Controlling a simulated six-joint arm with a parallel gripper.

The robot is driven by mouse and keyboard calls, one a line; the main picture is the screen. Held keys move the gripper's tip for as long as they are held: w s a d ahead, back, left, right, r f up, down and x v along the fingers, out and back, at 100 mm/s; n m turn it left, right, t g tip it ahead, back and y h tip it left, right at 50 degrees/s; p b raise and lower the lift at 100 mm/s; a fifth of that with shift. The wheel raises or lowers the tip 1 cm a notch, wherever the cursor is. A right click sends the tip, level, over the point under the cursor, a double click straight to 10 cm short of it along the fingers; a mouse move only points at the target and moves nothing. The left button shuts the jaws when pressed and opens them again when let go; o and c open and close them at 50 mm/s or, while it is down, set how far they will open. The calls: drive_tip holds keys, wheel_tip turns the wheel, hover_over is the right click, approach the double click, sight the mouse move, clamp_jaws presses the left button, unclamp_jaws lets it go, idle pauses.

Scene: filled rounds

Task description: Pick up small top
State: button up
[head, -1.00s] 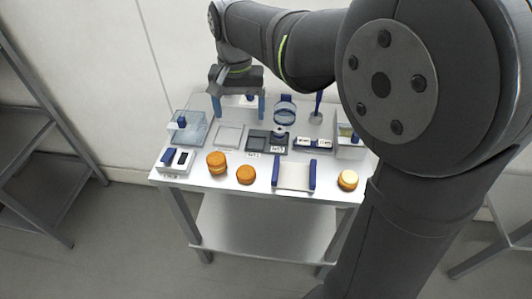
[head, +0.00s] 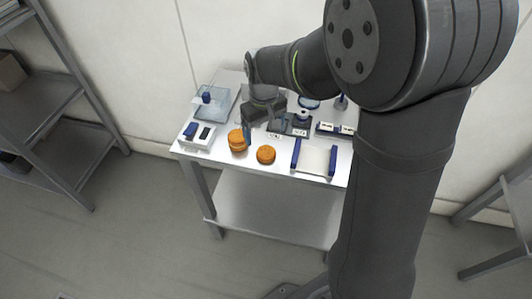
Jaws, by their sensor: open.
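A taller orange round (head: 236,141), seemingly of two layers, stands at the front left of the table. A lower orange round (head: 266,155) lies to its right. Which piece is the small top I cannot tell for sure. My gripper (head: 264,134) is open and points down just behind the two rounds. Nothing shows between the fingers. The round with a pale top seen earlier at the front right is not visible now.
A white board with blue side bars (head: 313,159) lies to the right. A white holder (head: 197,136) is at the left front, with a clear box (head: 219,103) behind it. My arm hides the table's right end.

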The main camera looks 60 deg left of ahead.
sight(266, 151)
drive_tip(key=f, duration=0.9)
drive_tip(key=shift+w, duration=0.3)
drive_tip(key=shift+c, duration=0.2)
drive_tip(key=c, duration=0.7)
